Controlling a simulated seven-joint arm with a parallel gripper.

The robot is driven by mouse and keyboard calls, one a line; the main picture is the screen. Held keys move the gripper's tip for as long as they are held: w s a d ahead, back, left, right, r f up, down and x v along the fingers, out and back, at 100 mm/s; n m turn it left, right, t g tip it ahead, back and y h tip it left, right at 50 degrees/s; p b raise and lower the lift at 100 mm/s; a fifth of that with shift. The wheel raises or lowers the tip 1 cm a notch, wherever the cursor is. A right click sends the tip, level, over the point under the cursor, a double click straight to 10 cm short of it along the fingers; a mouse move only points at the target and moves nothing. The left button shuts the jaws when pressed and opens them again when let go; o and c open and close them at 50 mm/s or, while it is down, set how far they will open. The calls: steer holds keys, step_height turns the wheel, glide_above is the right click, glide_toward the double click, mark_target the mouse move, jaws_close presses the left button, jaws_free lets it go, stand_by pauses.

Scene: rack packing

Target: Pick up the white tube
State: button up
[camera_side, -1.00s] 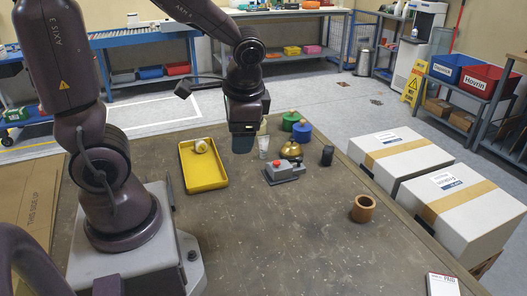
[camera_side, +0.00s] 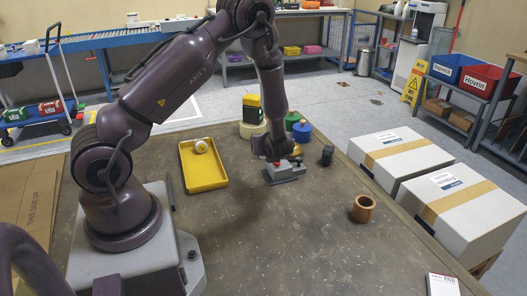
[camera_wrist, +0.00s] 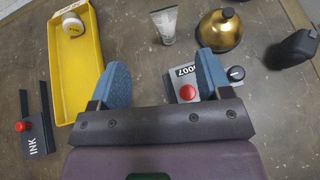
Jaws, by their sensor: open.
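The white tube (camera_wrist: 165,24) shows in the wrist view at the top middle, beyond my fingertips. It is whitish with a dark print and a pale cap. In the side view my arm hides it. My gripper (camera_wrist: 163,64) has its two blue fingers spread apart with nothing held between them. The tube lies ahead of the gap, apart from both fingers. In the side view my gripper (camera_side: 276,149) is low over the table, behind the grey box; its fingers cannot be made out there.
A grey box with a red button (camera_wrist: 187,91) is under my right finger in the wrist view. A gold bell (camera_wrist: 220,30) and a dark object (camera_wrist: 293,48) stand right of the tube. A yellow tray (camera_side: 205,180) holds a white jar (camera_side: 201,146). The front table is largely clear.

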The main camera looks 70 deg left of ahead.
steer(key=x, duration=0.6)
steer(key=shift+a, duration=0.1)
steer(key=shift+w+x, duration=0.2)
steer(key=shift+x, duration=1.15)
steer(key=shift+w+x, duration=0.15)
steer(key=shift+x, duration=1.2)
steer(key=shift+f, duration=0.1)
steer(key=c, duration=1)
